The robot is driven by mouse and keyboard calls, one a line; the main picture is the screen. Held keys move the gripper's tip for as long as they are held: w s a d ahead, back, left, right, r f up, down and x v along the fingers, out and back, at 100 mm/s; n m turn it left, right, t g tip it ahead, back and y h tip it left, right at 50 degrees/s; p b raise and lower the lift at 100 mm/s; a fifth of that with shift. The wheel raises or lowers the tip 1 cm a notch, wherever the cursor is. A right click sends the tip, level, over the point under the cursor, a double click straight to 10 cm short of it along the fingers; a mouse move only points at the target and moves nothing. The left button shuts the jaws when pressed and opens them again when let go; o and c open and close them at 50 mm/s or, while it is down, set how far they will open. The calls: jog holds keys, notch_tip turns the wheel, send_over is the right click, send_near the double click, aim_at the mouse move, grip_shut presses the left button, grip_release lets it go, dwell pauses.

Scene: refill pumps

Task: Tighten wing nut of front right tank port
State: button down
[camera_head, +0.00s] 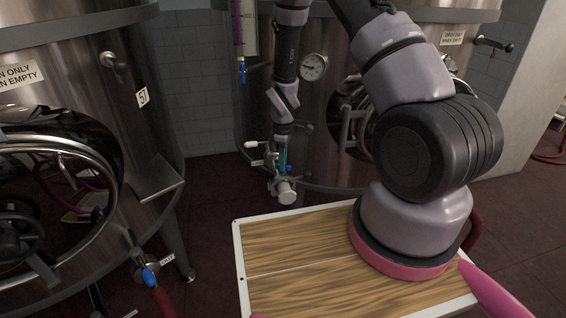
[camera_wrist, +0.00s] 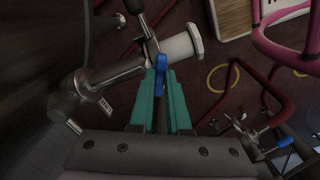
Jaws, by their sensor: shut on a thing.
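In the head view my gripper (camera_head: 283,160) points down at the port of the tank behind the wooden tray. In the wrist view the teal fingers of my gripper (camera_wrist: 160,75) are shut on a small blue wing nut (camera_wrist: 160,63). The wing nut also shows as a bit of blue in the head view (camera_head: 289,168). The tank port (camera_wrist: 120,70) is a metal pipe with a pale flanged end (camera_wrist: 181,47), which also shows below my fingers in the head view (camera_head: 287,192). The fingers hide part of the wing nut and its clamp.
The steel tank (camera_head: 330,110) with a round gauge (camera_head: 313,67) stands close behind the port. Another tank (camera_head: 100,100) stands at the left, with a blue-handled valve and red hose low beside it. Red hoses (camera_wrist: 277,110) and a pink frame show in the wrist view.

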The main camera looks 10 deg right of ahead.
jog(key=m, duration=1.5)
jog(key=shift+m, duration=0.3)
jog(key=m, duration=1.2)
dwell(0.3)
jog(key=c, duration=0.9)
grip_release()
